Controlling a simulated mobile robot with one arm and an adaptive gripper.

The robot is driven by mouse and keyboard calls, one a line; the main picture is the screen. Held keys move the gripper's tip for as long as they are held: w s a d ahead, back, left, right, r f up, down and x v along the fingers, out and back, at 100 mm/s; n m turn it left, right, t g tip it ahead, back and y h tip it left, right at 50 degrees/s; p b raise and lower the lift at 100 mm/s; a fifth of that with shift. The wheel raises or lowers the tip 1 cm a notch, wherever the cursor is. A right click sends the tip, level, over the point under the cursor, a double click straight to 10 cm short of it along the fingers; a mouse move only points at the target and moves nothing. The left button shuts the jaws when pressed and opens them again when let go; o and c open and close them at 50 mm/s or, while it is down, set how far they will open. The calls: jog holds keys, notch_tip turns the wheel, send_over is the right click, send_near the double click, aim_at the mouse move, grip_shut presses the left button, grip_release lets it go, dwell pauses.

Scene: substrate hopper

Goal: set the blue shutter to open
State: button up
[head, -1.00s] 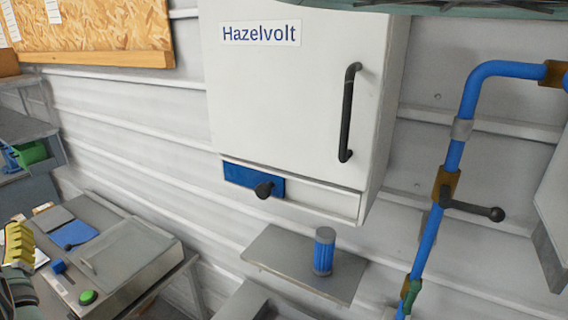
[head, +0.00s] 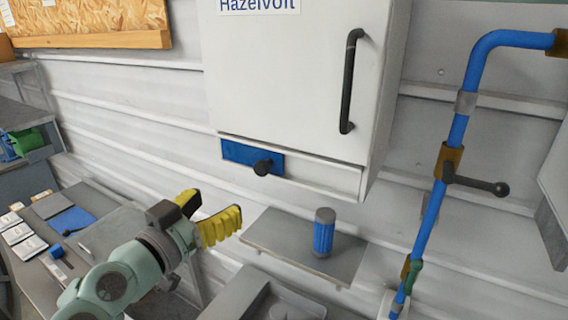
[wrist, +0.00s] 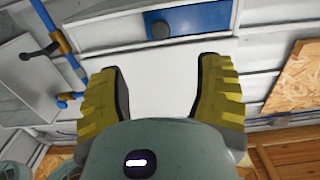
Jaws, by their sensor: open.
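The blue shutter (head: 238,153) is a flat blue plate at the left of a long slot under the white Hazelvolt cabinet. Its black knob (head: 263,167) sticks out near the plate's right end. My gripper (head: 215,208) is open and empty, below and left of the knob in the head view, apart from it. In the wrist view the shutter (wrist: 203,18) and knob (wrist: 160,29) show upside down at the top, beyond the spread yellow fingers (wrist: 160,72). The knob lies about midway between the fingers there.
The white cabinet (head: 285,75) has a black vertical handle (head: 350,80). A blue ribbed cylinder (head: 323,235) stands on a grey shelf (head: 285,250) below. A blue pipe with a black-levered valve (head: 475,184) runs at right. A grey bench (head: 50,205) stands at left.

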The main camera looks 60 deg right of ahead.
jog(key=b, duration=0.5)
send_near(259, 170)
jog(key=d, duration=0.3)
jog(key=shift+d+f+b, duration=0.25)
jog(key=shift+d+b, duration=0.5)
jog(key=shift+b, duration=0.5)
jog(key=d+b, duration=0.1)
jog(key=d, duration=0.1)
jog(key=d+r, duration=0.1)
jog(key=d, duration=0.1)
jog(key=shift+w+d+b, duration=0.15)
jog(key=shift+d+b, duration=0.15)
jog(key=shift+b, duration=0.05)
jog(key=shift+w+d+f+p, duration=0.1)
jog(key=shift+d+p, duration=0.15)
jog(key=shift+d, duration=0.15)
jog(key=shift+w+d+f+p, duration=0.1)
jog(key=shift+d+p, duration=0.15)
jog(key=shift+d, duration=0.2)
grip_shut()
